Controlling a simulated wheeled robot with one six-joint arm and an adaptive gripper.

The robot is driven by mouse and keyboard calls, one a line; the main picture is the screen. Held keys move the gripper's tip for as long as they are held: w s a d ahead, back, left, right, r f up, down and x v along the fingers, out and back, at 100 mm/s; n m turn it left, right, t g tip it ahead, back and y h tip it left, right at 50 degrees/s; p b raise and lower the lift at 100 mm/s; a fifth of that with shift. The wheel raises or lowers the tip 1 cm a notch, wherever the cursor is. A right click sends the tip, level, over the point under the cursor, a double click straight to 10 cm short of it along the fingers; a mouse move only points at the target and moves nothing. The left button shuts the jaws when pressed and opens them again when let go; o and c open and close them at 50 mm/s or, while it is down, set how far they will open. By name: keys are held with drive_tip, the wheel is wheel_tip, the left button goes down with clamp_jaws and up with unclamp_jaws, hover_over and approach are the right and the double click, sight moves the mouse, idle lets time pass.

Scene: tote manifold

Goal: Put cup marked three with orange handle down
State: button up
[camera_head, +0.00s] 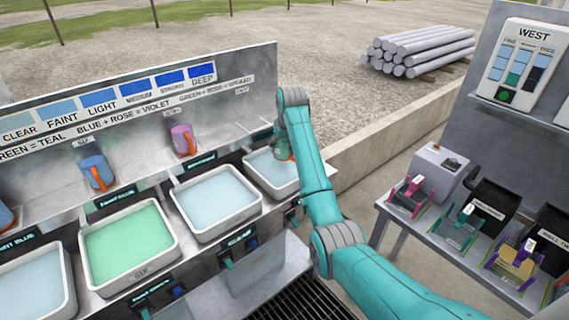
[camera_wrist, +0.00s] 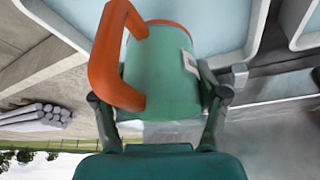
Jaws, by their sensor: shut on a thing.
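My gripper (camera_wrist: 162,98) is shut on a green cup (camera_wrist: 165,75) with an orange handle (camera_wrist: 112,62). In the wrist view the handle points left and a small pale label sits on the cup's right side; its mark is too small to read. In the head view the cup (camera_head: 281,147) is partly hidden by my arm. It appears over the far-right tub (camera_head: 262,185) of pale liquid; I cannot tell its exact height. A blue cup (camera_head: 92,170) and a mauve cup (camera_head: 181,138), both with orange handles, stand on the ledge behind the tubs.
Tubs of green liquid (camera_head: 97,273) and pale blue liquid (camera_head: 203,237) stand left of the far-right tub. The ledge (camera_head: 137,180) has free room between the cups. A side table (camera_head: 420,226) at right carries several coloured holders and a grey box (camera_head: 437,170).

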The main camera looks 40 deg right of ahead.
sight(286, 149)
drive_tip(key=shift+f, duration=3.45)
drive_tip(key=shift+f, duration=0.1)
drive_tip(key=o, duration=1.4)
drive_tip(key=v, duration=1.2)
drive_tip(key=shift+a, duration=0.1)
